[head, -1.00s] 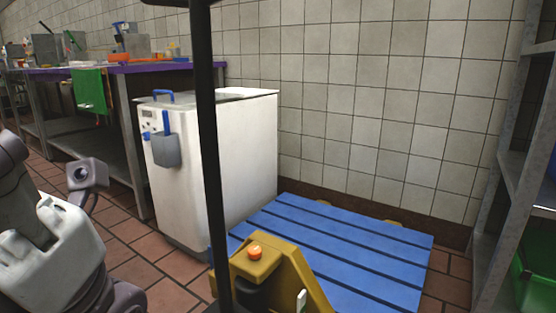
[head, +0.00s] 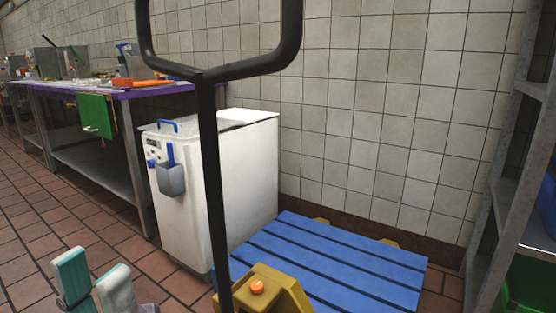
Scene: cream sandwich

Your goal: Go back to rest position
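My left gripper (head: 92,268) shows at the bottom left of the head view. Its two pale fingers, one with a teal pad, point upward and stand apart with nothing between them. The gripper is over the red tile floor, in front of the white appliance and clear of it. The rest of my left arm is below the picture's edge. My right gripper is not in view.
A pallet jack (head: 259,288) with a tall black handle stands in front of a blue pallet (head: 345,262). A white appliance (head: 235,170) is behind it. A purple-edged steel table (head: 95,170) is left, a metal shelf (head: 505,190) right. The left floor is clear.

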